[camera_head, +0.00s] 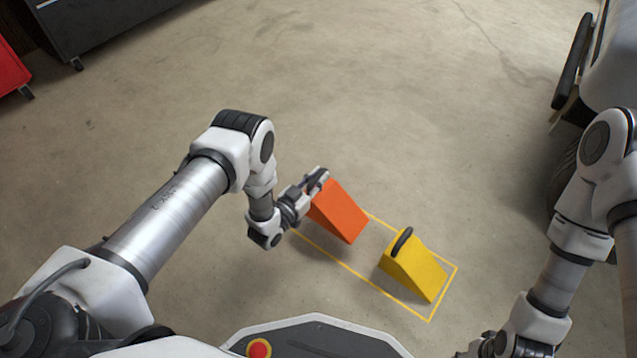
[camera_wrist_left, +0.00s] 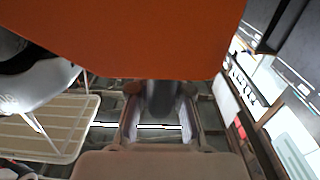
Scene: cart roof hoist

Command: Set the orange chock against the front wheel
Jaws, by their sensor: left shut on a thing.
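The orange chock (camera_head: 338,212) is a wedge at the upper left part of a yellow floor outline in the head view. My left gripper (camera_head: 317,181) is shut on its dark handle at the chock's upper end. In the left wrist view the chock's orange underside or face (camera_wrist_left: 140,35) fills the top, and the left fingers (camera_wrist_left: 160,125) close around the dark handle (camera_wrist_left: 162,97). I cannot tell whether the chock touches the floor. A dark wheel (camera_head: 565,170) shows at the right, partly hidden by my right arm. My right gripper (camera_head: 488,346) is cut off at the bottom edge.
A yellow chock (camera_head: 418,270) with a black handle stands at the right end of the yellow outline (camera_head: 345,268). A vehicle body (camera_head: 612,70) is at the upper right. A dark cabinet (camera_head: 100,25) and a red one (camera_head: 10,72) stand upper left. The middle floor is clear.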

